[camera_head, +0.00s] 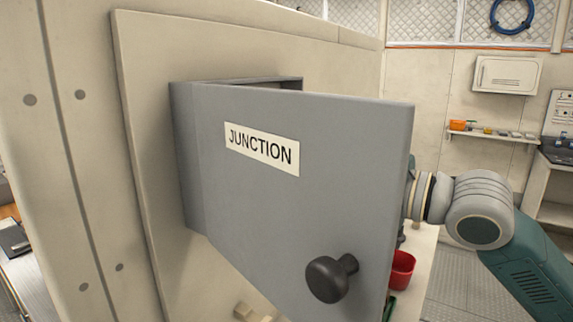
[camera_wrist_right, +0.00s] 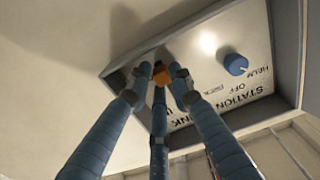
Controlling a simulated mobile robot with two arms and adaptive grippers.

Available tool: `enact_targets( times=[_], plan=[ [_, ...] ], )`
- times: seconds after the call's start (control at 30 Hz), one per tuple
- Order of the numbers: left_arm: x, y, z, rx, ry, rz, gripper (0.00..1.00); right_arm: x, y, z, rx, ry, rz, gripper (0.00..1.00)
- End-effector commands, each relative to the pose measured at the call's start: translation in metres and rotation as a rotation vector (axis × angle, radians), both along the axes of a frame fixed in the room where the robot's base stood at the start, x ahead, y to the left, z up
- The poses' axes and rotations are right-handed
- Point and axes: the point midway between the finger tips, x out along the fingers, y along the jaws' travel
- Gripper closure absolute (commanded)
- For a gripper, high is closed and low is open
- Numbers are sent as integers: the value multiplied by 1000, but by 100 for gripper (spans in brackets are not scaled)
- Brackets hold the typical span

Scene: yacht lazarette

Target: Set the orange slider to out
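The orange slider (camera_wrist_right: 161,74) shows in the right wrist view as a small orange knob on a pale panel (camera_wrist_right: 262,108) inside a grey box. My right gripper (camera_wrist_right: 162,78) has its fingers around the knob, one on each side and one across its lower part. Whether the fingers press on it I cannot tell. The slider's track and its label are hidden behind the fingers. In the head view the grey door (camera_head: 300,205) marked JUNCTION stands open and hides my right gripper and the box's inside. My left gripper is in neither view.
A blue knob (camera_wrist_right: 235,64) sits on the panel right of the slider, near the words HELM and OFF. A black door knob (camera_head: 327,279) sticks out of the door. A red container (camera_head: 401,270) stands below, behind the door. A shelf (camera_head: 495,134) is on the far wall.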

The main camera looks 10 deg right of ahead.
Motion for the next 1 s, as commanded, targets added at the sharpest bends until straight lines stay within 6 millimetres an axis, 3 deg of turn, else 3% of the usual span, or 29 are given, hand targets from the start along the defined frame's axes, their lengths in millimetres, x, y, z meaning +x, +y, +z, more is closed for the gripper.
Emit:
enact_targets(
  times=[0.43, 0.83, 1.0],
  plan=[
    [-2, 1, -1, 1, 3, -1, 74, -4, -4, -2, -1, 3, 0, 66],
    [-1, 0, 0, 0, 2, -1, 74, -45, -43, -4, -7, 7, 0, 66],
    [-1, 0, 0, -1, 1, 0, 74, -54, -54, -4, 3, 10, 0, 66]
  ],
)
